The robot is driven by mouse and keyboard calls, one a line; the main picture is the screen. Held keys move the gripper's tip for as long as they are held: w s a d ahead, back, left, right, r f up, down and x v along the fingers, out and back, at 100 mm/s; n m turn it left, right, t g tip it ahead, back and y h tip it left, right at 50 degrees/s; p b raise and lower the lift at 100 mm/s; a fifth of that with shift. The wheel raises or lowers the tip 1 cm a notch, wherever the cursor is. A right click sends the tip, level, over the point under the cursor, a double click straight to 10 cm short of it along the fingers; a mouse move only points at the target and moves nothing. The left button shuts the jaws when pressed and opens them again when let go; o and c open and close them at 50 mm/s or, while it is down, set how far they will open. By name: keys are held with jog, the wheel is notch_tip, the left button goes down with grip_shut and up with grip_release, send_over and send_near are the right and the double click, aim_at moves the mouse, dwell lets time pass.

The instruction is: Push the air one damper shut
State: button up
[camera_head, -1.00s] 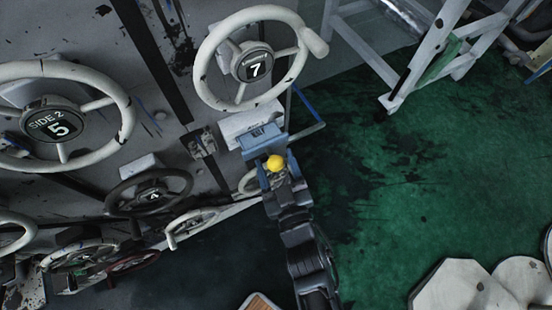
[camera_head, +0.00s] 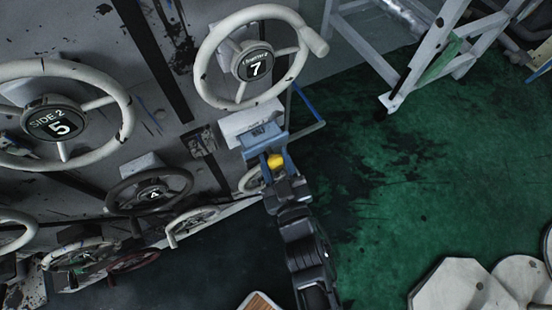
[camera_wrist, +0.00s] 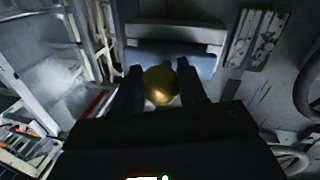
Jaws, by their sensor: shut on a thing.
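A yellow ball knob (camera_head: 275,161) sits in front of a light blue metal part (camera_head: 268,143) under a white housing, below the wheel marked 7. No label for air one shows on it. My gripper (camera_head: 273,166) is shut on the knob, with one finger on each side. In the wrist view, the knob (camera_wrist: 158,86) looks gold between the two dark fingers (camera_wrist: 160,80). The blue part (camera_wrist: 170,62) lies just beyond the fingertips there. The knob's stem is hidden.
White handwheel 7 (camera_head: 253,61) is above my gripper. Handwheel 5 (camera_head: 58,119), dark handwheel 4 (camera_head: 150,191) and other wheels crowd the left. The green floor (camera_head: 385,190) is open on the right, below a white ladder frame (camera_head: 392,97).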

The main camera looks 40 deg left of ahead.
aim_at(268, 148)
grip_shut()
jog(key=shift+s+a+x, duration=0.1)
jog(key=shift+s+x, duration=0.05)
jog(key=shift+x, duration=0.75)
jog(key=shift+s+a+x, duration=0.1)
jog(key=shift+s+x, duration=0.05)
jog(key=shift+x, duration=0.8)
jog(key=o, duration=1.1)
grip_release()
jog(key=shift+b+v, duration=0.95)
jog(key=shift+v, duration=3)
